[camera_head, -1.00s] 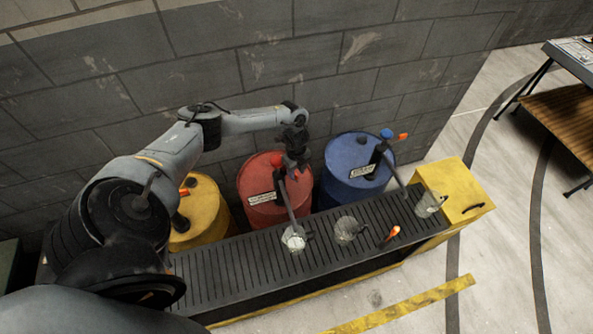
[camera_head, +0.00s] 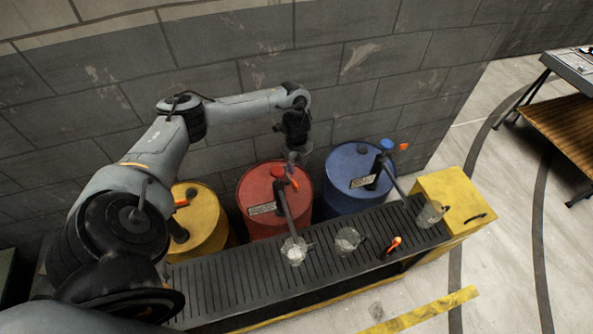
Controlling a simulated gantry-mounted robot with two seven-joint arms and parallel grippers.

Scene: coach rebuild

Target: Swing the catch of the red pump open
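The red drum (camera_head: 247,188) stands against the wall between the yellow and blue drums. The red pump (camera_head: 278,172) is on its top, with a red cap and a dark spout that slopes down to a clear cup (camera_head: 294,252) on the grate. The pump's orange catch (camera_head: 294,184) sticks out to the right of the cap. My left gripper (camera_head: 292,161) hangs pointing down just above and behind the pump, seemingly apart from the catch. Its fingers are too small and dark to tell open from shut. My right gripper is not in view.
The blue drum (camera_head: 345,200) with a blue-capped pump (camera_head: 386,146) stands close on the right, the yellow drum (camera_head: 205,222) on the left. Another cup (camera_head: 347,240) and an orange-handled item (camera_head: 394,245) are on the grate (camera_head: 240,285). The block wall is close behind.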

